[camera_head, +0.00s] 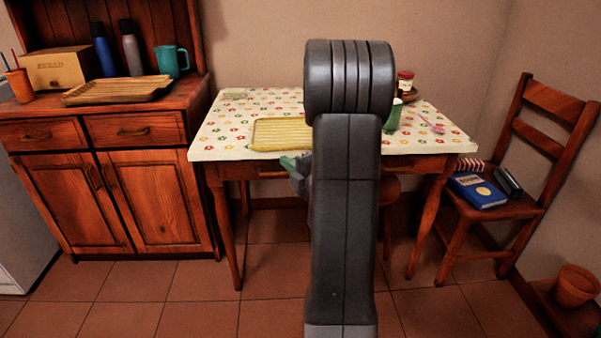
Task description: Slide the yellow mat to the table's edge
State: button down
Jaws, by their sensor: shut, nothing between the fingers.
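The yellow mat (277,134) lies flat on the table (220,141), which has a white top with a flower pattern. The mat is left of the table's middle, close to the front edge, with a strip of white top showing in front of it. My arm hides its right part. My gripper (291,163) shows only in part, left of my arm and at about the height of the table's front edge. It is shut and empty. It appears just in front of or below the mat; I cannot tell whether it touches the table.
A green cup (393,117), a jar with a red lid (405,82) and a pink spoon (432,124) are on the table's right side. A chair (502,205) with a blue book (477,191) stands at right. A dresser (131,160) stands at left. The table's left end is mostly clear.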

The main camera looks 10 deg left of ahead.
aim_at(282, 148)
jog(key=w+a, duration=0.1)
jog(key=w, duration=0.1)
jog(key=w+a, duration=0.1)
jog(key=w, duration=0.1)
jog(key=shift+a+f, duration=0.1)
jog(key=shift+w+a, duration=0.15)
jog(key=shift+w, duration=0.6)
jog(key=shift+b, duration=0.3)
jog(key=shift+w+f+b, duration=0.1)
jog(key=shift+w+b, duration=0.35)
jog(key=shift+w+a+b, duration=0.1)
jog(key=shift+w+b, duration=0.25)
jog(key=shift+w, duration=0.2)
jog(key=shift+s, duration=0.1)
